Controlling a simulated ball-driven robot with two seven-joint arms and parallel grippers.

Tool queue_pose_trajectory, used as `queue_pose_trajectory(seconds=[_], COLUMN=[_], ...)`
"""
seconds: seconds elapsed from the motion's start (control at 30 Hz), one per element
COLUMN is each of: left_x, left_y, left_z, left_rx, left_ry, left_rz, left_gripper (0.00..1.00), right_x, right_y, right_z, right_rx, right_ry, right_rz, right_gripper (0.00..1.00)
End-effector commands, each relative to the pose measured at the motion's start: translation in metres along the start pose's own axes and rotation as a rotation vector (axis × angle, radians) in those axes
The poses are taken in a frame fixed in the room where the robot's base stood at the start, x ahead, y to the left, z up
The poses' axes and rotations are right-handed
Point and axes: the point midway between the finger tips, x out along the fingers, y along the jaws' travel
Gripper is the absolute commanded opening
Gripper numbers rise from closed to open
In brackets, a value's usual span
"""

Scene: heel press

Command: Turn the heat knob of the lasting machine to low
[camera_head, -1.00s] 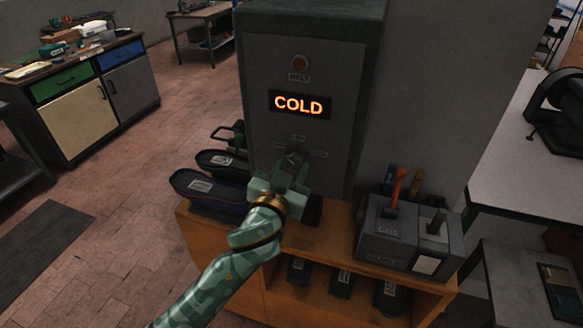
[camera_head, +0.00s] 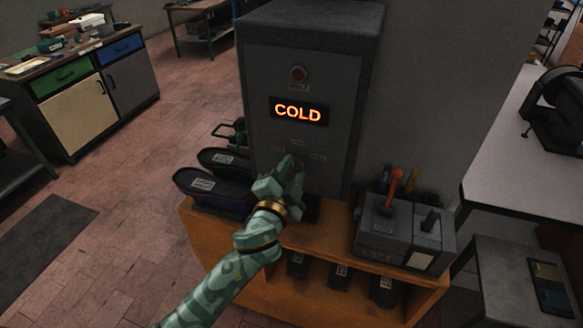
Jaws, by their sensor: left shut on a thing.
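The lasting machine (camera_head: 350,75) is a tall grey box on a wooden bench. Its lit display (camera_head: 299,111) reads COLD in orange. My left gripper (camera_head: 292,168), green with a gold band at the wrist, is at the lower front panel and shut on the heat knob. The gripper covers the knob, so its pointer and setting cannot be seen. Small labels (camera_head: 301,149) around the knob are too blurred to read. My right gripper is not in view.
The wooden bench (camera_head: 205,230) carries dark lasts or shoes (camera_head: 205,188) left of the machine and a grey unit with an orange-red lever (camera_head: 392,188) at right. Several dark canisters (camera_head: 340,275) sit on its shelf. A white table (camera_head: 520,190) stands at right.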

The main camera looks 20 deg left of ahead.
Motion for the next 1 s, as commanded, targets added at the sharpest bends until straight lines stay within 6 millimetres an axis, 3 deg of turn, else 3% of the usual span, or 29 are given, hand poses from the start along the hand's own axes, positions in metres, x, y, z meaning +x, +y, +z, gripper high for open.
queue_pose_trajectory(seconds=[0.4,0.93,0.97,1.0], left_x=[-0.0001,-0.0002,-0.0002,-0.0002], left_y=[0.0009,0.0015,0.0015,0.0015], left_z=[-0.0002,0.0000,0.0000,0.0000], left_rx=[0.170,0.189,0.189,0.189], left_ry=[0.000,0.001,0.001,0.001], left_rz=[0.001,0.002,0.002,0.002], left_gripper=[0.12,0.12,0.43,0.54], right_x=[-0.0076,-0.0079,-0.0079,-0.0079], right_y=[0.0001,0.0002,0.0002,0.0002], right_z=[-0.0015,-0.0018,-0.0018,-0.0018], right_rx=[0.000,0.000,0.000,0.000], right_ry=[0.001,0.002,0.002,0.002], right_rz=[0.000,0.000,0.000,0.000], right_gripper=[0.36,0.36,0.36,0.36])
